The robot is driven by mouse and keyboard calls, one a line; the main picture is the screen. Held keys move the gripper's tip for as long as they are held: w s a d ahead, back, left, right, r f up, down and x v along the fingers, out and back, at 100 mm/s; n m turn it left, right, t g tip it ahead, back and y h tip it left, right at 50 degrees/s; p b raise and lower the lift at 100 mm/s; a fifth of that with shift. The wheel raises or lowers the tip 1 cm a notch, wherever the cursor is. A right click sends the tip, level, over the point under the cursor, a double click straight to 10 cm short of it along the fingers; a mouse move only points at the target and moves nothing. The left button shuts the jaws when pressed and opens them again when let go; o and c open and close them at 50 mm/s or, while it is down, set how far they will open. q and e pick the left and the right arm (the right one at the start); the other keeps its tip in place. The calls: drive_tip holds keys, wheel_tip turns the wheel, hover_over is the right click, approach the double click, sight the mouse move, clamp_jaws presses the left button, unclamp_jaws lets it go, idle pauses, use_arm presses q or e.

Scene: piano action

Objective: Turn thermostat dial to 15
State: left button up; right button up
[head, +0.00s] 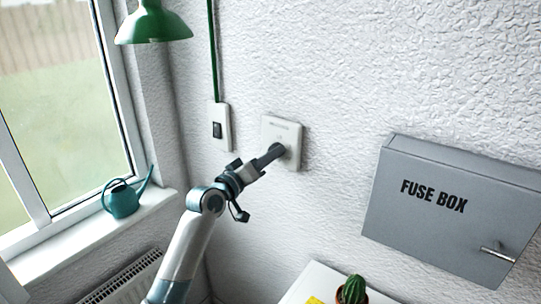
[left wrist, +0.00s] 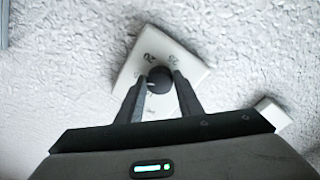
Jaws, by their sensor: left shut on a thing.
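The thermostat is a white square plate (head: 288,132) on the wall, right of the light switch. It also shows in the left wrist view (left wrist: 187,55), turned at an angle, with printed marks too blurred to read fully. Its dark round dial (left wrist: 160,79) has a pale pointer line on its left side. My left gripper (left wrist: 161,84) is shut on the dial, one finger on each side. In the head view the left gripper (head: 276,151) reaches the plate and hides most of the dial. My right gripper is in neither view.
A light switch (head: 218,130) sits left of the plate, below a green pipe (head: 212,50). A grey fuse box (head: 440,215) juts from the wall at right. A cactus (head: 353,290) stands on a white surface below. A teal watering can (head: 124,198) stands on the sill.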

use_arm(q)
drive_tip(key=o, duration=1.1)
drive_tip(key=shift+c, duration=0.2)
drive_tip(key=b+v, duration=0.6)
drive_tip(key=v, duration=1.1)
drive_tip(key=shift+s, duration=0.15)
drive_tip(key=shift+a+f, duration=0.1)
drive_tip(key=shift+f, duration=0.05)
